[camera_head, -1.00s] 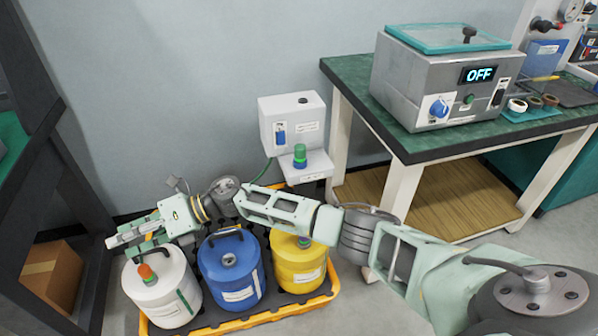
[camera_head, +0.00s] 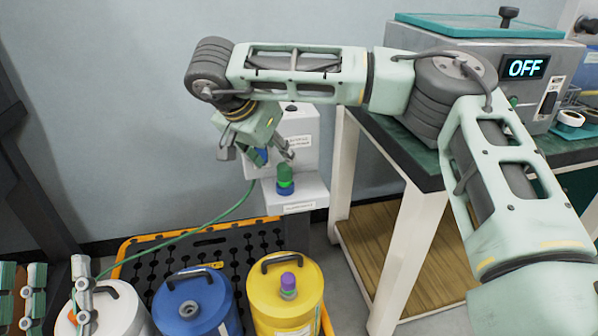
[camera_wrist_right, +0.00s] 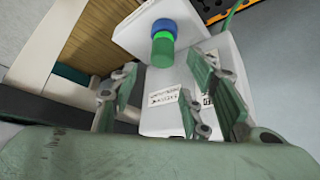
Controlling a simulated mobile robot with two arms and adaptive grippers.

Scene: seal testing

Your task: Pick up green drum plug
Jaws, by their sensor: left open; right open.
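The green drum plug (camera_head: 286,173) stands upright in a blue base on the ledge of a white test unit (camera_head: 302,190). It also shows in the right wrist view (camera_wrist_right: 162,50), just beyond the fingertips and roughly between them. My right gripper (camera_head: 272,157) is open and empty, pointing down, close above and left of the plug in the head view. I cannot tell that it touches anything. My left gripper (camera_head: 58,292) is open at the lower left, in front of the white drum (camera_head: 122,305), and hides part of that drum.
A blue drum (camera_head: 205,295) with a bare top opening and a yellow drum (camera_head: 300,268) with a purple plug (camera_head: 288,284) stand on a black and orange pallet (camera_head: 235,238). A green-topped bench (camera_head: 400,155) is at right. A green cable (camera_head: 180,236) crosses the pallet.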

